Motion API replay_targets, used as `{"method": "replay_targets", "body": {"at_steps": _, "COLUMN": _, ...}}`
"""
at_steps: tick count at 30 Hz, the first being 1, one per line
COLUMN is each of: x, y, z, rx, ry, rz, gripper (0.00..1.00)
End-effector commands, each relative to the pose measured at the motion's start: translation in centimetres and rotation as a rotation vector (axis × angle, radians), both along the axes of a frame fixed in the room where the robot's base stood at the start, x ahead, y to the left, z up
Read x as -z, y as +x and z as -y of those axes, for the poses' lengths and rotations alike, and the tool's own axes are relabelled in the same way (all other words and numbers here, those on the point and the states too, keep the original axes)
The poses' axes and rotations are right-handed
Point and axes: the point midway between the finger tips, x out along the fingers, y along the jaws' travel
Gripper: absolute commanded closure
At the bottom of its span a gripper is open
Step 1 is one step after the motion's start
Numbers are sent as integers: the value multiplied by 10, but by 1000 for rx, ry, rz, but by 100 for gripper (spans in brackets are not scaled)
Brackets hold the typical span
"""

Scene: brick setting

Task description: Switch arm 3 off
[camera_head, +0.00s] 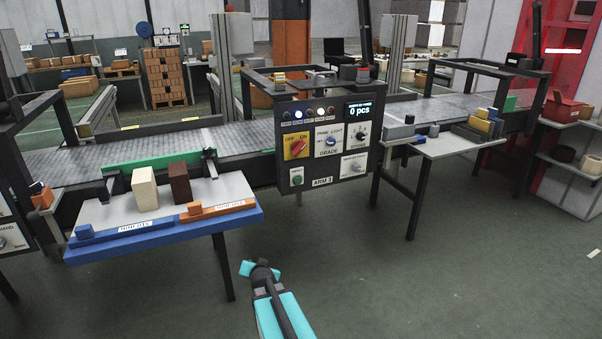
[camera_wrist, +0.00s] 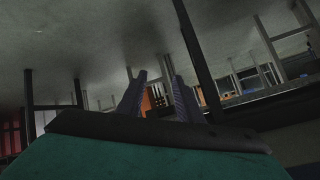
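The control panel (camera_head: 315,190) labelled ARM, with a number that looks like 3, stands at the conveyor in the middle of the head view. On its left side is a red rotary switch (camera_head: 296,147) on a yellow plate, with OFF at left and ON at right above it. The red handle looks slanted toward the upper right, the ON side, but it is small. My gripper (camera_head: 261,268) is low in front of the panel, well below and apart from the switch. In the wrist view my gripper's (camera_wrist: 160,78) fingers stand apart with nothing between them.
A blue-edged shelf (camera_head: 100,214) with a beige block (camera_head: 145,189) and a brown block (camera_head: 180,183) juts out left of the panel. A grey side table (camera_head: 450,145) stands at right. The green floor (camera_head: 400,285) in front is clear.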

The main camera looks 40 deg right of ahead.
Motion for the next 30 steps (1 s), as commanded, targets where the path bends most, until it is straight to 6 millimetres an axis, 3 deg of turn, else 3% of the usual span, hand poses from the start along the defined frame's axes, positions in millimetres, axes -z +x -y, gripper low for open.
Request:
{"method": "replay_targets", "body": {"at_steps": 1, "x": -19, "y": 7, "z": 26, "rx": 37, "ry": -17, "rz": 80, "gripper": 67}}
{"method": "replay_targets", "body": {"at_steps": 3, "x": -52, "y": 13, "z": 57, "rx": 81, "ry": -37, "rz": 192, "gripper": 67}}
{"method": "replay_targets", "body": {"at_steps": 9, "x": -154, "y": 9, "z": 137, "rx": 170, "ry": -104, "rz": 512, "gripper": 67}}
{"method": "replay_targets", "body": {"at_steps": 12, "x": -204, "y": -2, "z": 169, "rx": 194, "ry": -138, "rz": 660, "gripper": 67}}
{"method": "replay_targets", "body": {"at_steps": 16, "x": -259, "y": -21, "z": 197, "rx": 206, "ry": -179, "rz": 814, "gripper": 67}}
{"method": "replay_targets", "body": {"at_steps": 21, "x": -297, "y": -37, "z": 213, "rx": 203, "ry": -206, "rz": 922, "gripper": 67}}
{"method": "replay_targets", "body": {"at_steps": 30, "x": -305, "y": -41, "z": 215, "rx": 201, "ry": -210, "rz": 943, "gripper": 67}}
